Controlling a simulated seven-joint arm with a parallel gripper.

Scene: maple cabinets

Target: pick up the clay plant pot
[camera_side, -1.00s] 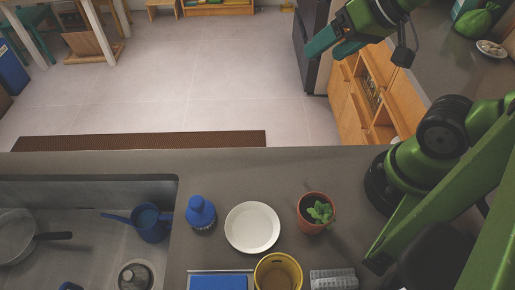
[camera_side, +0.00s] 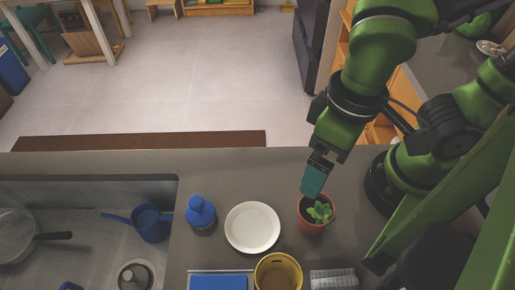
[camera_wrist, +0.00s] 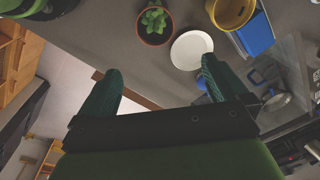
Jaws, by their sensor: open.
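The clay plant pot (camera_side: 317,226) stands upright on the grey counter, right of a white plate, with a small green plant in it. In the wrist view the pot (camera_wrist: 155,38) is at the top, a little beyond the fingertips. My gripper (camera_side: 311,190) is above the pot's back rim in the side view, its teal fingers pointing down; whether they touch it cannot be told there. In the wrist view my gripper (camera_wrist: 161,72) is open, with its two fingers wide apart and nothing between them. The fingers overlap in the side view.
The white plate (camera_side: 252,228) lies left of the pot. A yellow container (camera_side: 278,272), a grey ribbed block (camera_side: 336,279) and a blue item in a tray (camera_side: 219,282) are in front. The counter behind the plate is clear.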

